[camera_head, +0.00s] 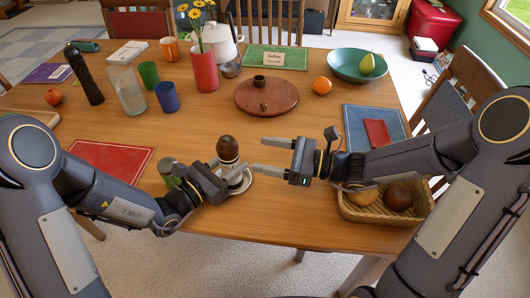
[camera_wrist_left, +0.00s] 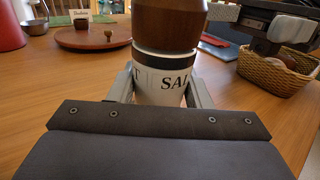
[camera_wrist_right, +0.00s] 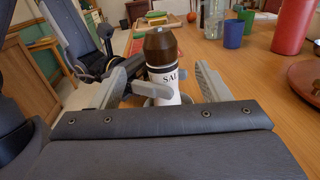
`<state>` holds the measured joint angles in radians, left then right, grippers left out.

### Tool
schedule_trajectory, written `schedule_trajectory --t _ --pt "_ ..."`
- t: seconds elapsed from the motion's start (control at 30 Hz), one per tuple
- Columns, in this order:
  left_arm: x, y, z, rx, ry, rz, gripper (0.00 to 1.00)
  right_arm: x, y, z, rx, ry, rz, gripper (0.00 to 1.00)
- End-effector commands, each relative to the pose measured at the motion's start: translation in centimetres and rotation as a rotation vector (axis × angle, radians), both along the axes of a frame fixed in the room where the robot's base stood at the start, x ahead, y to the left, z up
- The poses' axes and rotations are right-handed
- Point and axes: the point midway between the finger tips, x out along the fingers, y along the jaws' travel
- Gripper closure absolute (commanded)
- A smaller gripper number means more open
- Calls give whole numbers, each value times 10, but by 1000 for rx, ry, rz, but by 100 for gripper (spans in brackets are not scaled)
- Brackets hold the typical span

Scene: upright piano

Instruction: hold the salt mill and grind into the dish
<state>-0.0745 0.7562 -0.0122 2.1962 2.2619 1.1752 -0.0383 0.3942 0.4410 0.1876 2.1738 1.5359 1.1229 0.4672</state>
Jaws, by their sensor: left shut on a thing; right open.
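The salt mill (camera_head: 228,152) has a brown top and a white body lettered "SAL". It is upright at the near middle of the table. My left gripper (camera_head: 231,174) is shut on its white body, and the left wrist view shows the mill (camera_wrist_left: 165,80) between both fingers. A white dish (camera_head: 246,184) shows partly beneath the mill and gripper; whether the mill touches it is hidden. My right gripper (camera_head: 259,155) is open and empty, just right of the mill, its fingers pointing at it. In the right wrist view the mill (camera_wrist_right: 162,65) appears between the open fingers.
A green cup (camera_head: 172,172) stands close to my left gripper. A wicker basket (camera_head: 365,214) with round items lies below my right forearm. A round wooden board (camera_head: 266,96), red vase (camera_head: 204,70) and glass jar (camera_head: 127,92) stand farther back. The table between board and mill is clear.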

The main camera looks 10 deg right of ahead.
Motion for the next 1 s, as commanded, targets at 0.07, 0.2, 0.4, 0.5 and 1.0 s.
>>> schedule_trajectory --t 0.07,0.2,0.4,0.5,1.0 --pt "0 0 0 0 0 0 86 1 0 0 1 0 2 31" --pt "0 0 0 0 0 0 86 11 0 3 17 -15 64 31" --pt "0 0 0 0 0 0 86 31 -6 4 28 -23 261 31" --pt "0 0 0 0 0 0 86 36 -10 1 15 -12 338 31" --pt "0 0 0 0 0 0 86 38 54 -2 3 3 398 31"
